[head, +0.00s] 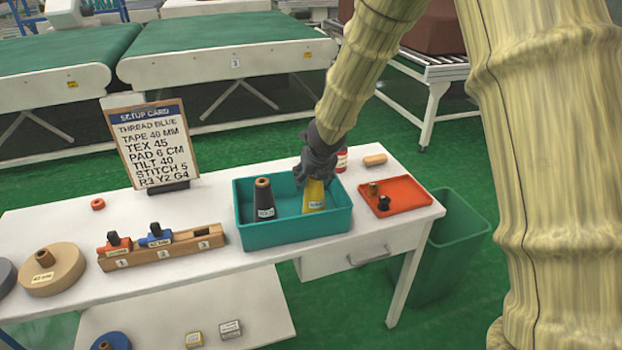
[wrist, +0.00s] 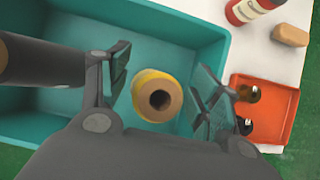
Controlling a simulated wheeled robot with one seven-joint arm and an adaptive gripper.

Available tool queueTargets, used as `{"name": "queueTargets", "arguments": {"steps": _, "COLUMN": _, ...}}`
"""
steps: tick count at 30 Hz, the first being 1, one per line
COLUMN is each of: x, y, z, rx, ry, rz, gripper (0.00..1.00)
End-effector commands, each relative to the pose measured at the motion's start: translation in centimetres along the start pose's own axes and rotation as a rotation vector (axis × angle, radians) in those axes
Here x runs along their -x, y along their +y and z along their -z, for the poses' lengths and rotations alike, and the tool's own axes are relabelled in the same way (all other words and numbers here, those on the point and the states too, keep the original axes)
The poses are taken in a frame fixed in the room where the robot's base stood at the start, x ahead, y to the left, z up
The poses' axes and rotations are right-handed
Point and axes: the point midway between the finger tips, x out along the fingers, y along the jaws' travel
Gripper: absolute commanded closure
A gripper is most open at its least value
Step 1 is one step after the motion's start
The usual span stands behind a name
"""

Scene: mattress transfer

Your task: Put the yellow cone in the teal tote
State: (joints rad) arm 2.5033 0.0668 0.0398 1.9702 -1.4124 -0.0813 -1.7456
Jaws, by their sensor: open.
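The yellow cone (head: 314,195) stands upright inside the teal tote (head: 290,232), at its right part. In the wrist view the yellow cone (wrist: 157,95) shows from above, with its tan top and dark hole between my fingers. My gripper (head: 316,165) is over the cone's top in the head view. In the wrist view my gripper (wrist: 158,88) is open, with a finger on each side of the cone and gaps on both sides. A dark cone (head: 264,200) stands in the left part of the same tote.
An orange tray (head: 405,202) with small dark and brass parts lies right of the tote. A red-and-white bottle (wrist: 248,10) and a tan block (head: 375,160) are behind it. A wooden rack (head: 185,245) stands left, before the setup card (head: 150,145). A green bin (head: 450,250) stands on the floor.

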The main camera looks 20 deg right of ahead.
Motion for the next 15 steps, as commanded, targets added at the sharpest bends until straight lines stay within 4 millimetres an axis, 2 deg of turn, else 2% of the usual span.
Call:
{"name": "queueTargets", "arguments": {"steps": 1, "x": 1.3, "y": 0.0, "z": -0.3, "rx": -0.001, "ry": -0.002, "rz": -0.001, "gripper": 0.37}}
{"name": "queueTargets", "arguments": {"steps": 6, "x": 4.5, "y": 0.0, "z": -0.3, "rx": -0.001, "ry": -0.003, "rz": -0.001, "gripper": 0.37}}
{"name": "queueTargets", "arguments": {"steps": 15, "x": 9.1, "y": 0.0, "z": -0.2, "rx": -0.002, "ry": -0.002, "rz": -0.001, "gripper": 0.37}}
